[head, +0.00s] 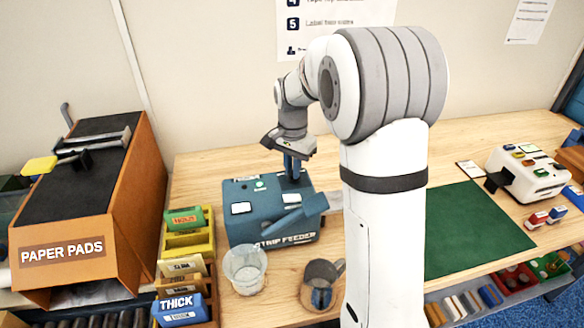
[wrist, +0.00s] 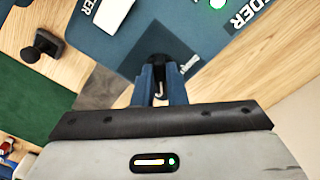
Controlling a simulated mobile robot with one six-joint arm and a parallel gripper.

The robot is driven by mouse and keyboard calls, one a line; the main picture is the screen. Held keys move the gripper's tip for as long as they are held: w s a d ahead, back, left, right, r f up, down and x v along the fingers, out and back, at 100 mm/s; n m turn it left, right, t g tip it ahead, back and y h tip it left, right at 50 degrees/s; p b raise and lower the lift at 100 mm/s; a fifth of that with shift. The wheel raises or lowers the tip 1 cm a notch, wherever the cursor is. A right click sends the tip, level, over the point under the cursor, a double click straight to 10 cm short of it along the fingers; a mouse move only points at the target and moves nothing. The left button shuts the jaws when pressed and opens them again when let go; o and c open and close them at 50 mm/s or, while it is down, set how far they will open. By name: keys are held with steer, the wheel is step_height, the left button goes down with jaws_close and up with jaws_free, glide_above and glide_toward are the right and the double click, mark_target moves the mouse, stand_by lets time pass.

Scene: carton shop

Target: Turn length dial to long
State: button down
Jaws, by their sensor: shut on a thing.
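The blue strip feeder (head: 262,228) stands on the wooden bench, with white pads and a green light on its top. My gripper (head: 292,172) points down at the back right part of the feeder's top. In the wrist view, my gripper's blue fingers (wrist: 160,88) are shut close together over a dark square plate (wrist: 184,42) on the feeder. The length dial is mostly hidden by the fingers; only a small dark part shows between them. Its pointer and the long marking cannot be read.
A clear cup (head: 245,270) and a dark metal cup (head: 320,285) stand in front of the feeder. Yellow bins (head: 187,243) and the paper pads box (head: 120,215) are to the left. A green mat (head: 470,230) and a white machine (head: 530,175) lie to the right.

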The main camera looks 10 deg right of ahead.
steer(key=shift+r, duration=0.1)
steer(key=c, duration=1.5)
jaws_free()
steer(key=shift+o, duration=0.2)
step_height(320, 180, up, 7)
steer(key=shift+r+b, duration=0.15)
steer(key=shift+b, duration=0.3)
steer(key=shift+r, duration=0.2)
